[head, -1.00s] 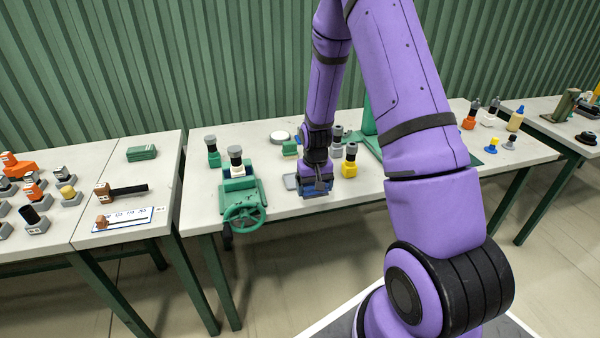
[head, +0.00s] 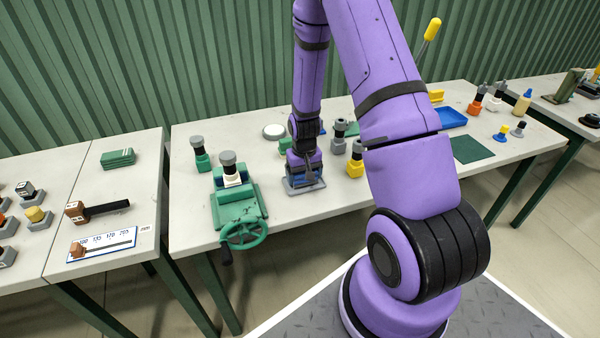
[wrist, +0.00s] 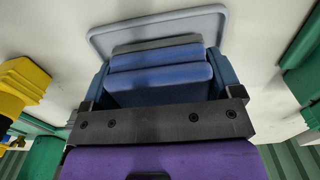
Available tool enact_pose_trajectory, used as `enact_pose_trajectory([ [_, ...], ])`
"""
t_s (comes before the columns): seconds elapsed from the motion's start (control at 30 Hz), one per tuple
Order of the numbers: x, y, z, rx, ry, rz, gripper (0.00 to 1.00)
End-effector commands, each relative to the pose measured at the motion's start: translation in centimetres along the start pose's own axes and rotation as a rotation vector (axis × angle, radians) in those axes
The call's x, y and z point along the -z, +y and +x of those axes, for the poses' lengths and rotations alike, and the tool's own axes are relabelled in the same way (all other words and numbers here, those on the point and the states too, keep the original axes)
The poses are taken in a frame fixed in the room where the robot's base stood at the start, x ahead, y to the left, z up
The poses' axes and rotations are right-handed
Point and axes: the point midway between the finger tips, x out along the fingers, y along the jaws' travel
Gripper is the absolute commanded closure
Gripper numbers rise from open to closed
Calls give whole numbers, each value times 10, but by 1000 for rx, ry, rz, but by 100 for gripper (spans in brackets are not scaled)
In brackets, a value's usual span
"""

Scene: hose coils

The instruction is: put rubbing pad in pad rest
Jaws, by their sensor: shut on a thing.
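The rubbing pad, a blue block (wrist: 160,80), is between the fingers of my gripper (head: 303,178), which is shut on it. The pad also shows small and dark blue in the head view, under my wrist. The pad rest, a shallow grey tray with a rounded rim (wrist: 102,38), lies on the middle table, and its front edge shows in the head view (head: 306,190). The pad is over or in the tray; I cannot tell whether it touches the tray's floor. Part of the tray is hidden by the pad and my gripper.
A green vise-like device with a handwheel (head: 238,208) stands left of the tray. A yellow-based fitting (head: 355,165) stands close on the right, with a grey one (head: 339,133) behind. The table front near the tray is bare.

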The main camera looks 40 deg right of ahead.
Motion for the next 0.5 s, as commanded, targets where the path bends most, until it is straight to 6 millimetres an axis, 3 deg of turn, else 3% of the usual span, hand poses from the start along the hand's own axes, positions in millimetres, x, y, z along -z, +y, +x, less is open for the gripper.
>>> enact_pose_trajectory([
  [0.43, -2, 2, 10, 0, 1, 1, 34],
  [0.47, -2, 2, 10, 0, 1, 1, 11],
  [0.5, -2, 2, 10, 0, 1, 1, 5],
])
